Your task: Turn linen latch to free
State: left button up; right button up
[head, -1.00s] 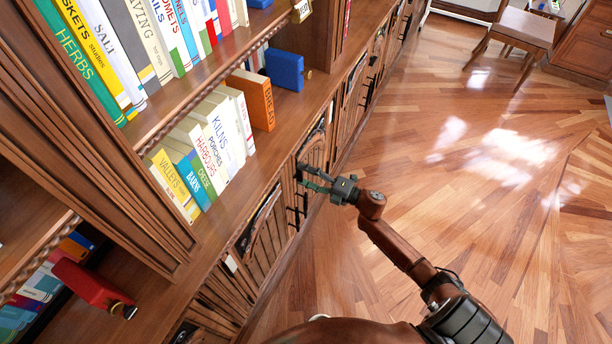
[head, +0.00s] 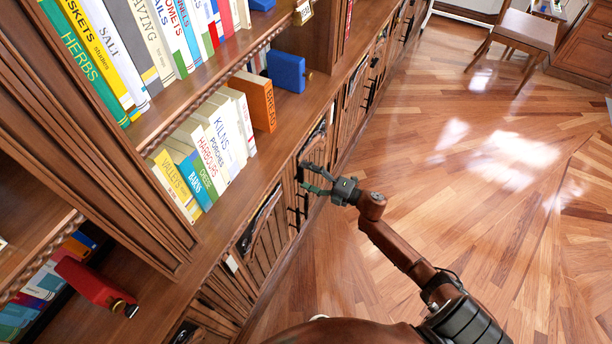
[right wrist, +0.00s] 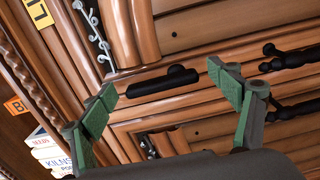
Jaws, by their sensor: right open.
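My right gripper (head: 307,177) is open in front of the lower cabinet doors of the bookcase. In the right wrist view its two green-padded fingers (right wrist: 165,84) are spread apart. A black elongated latch (right wrist: 160,81) on the wooden door frame shows between the fingertips, and the jaws are not closed on it. I cannot tell whether a finger touches it. No readable label marks it as the linen latch. In the head view the gripper partly hides this spot. My left gripper is out of view.
Black door handles (right wrist: 290,58) stick out near the right finger. Shelves above hold books, an orange book (head: 262,104) and a blue box (head: 286,70). A red box (head: 92,284) lies at lower left. The wood floor (head: 470,220) to the right is clear, with a chair (head: 520,35) far off.

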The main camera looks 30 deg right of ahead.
jog(key=shift+s, duration=0.1)
jog(key=v, duration=1.2)
dwell(0.4)
